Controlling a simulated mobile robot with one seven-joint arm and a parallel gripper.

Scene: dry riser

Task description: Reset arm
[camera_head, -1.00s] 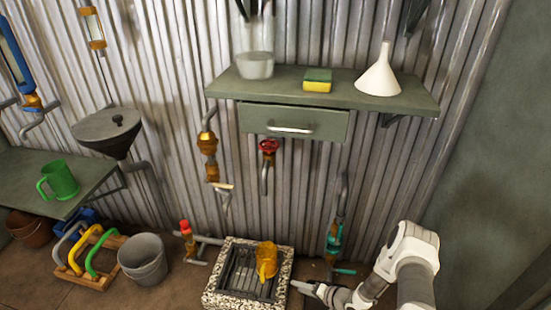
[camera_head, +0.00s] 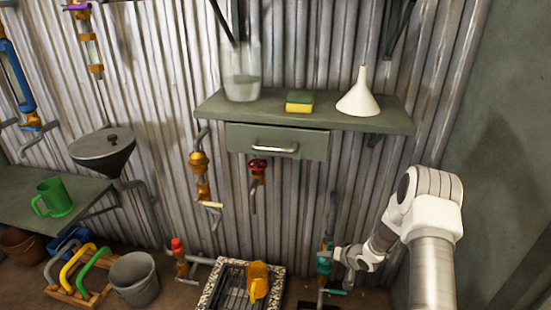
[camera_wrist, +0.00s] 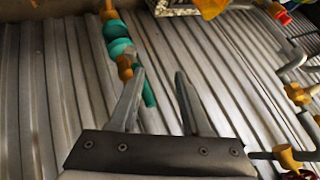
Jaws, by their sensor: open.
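My arm reaches in from the lower right in the head view. My gripper (camera_wrist: 160,76) is open and empty in the wrist view, its two fingers apart over the corrugated wall. In the head view my gripper (camera_head: 343,258) is small, just right of the teal valve (camera_head: 324,263) and partly overlapping it. The teal valve on its brass pipe also shows in the wrist view (camera_wrist: 118,45), up and left of the fingers. I cannot tell whether the left finger touches the teal lever behind it.
A shelf (camera_head: 360,119) with a drawer, sponge (camera_head: 299,101) and white funnel (camera_head: 359,97) is above. A grated drain (camera_head: 212,289) holding a yellow jug (camera_head: 258,281) lies left of my gripper. A grey bucket (camera_head: 134,280) is farther left. The floor right of the drain looks mostly clear.

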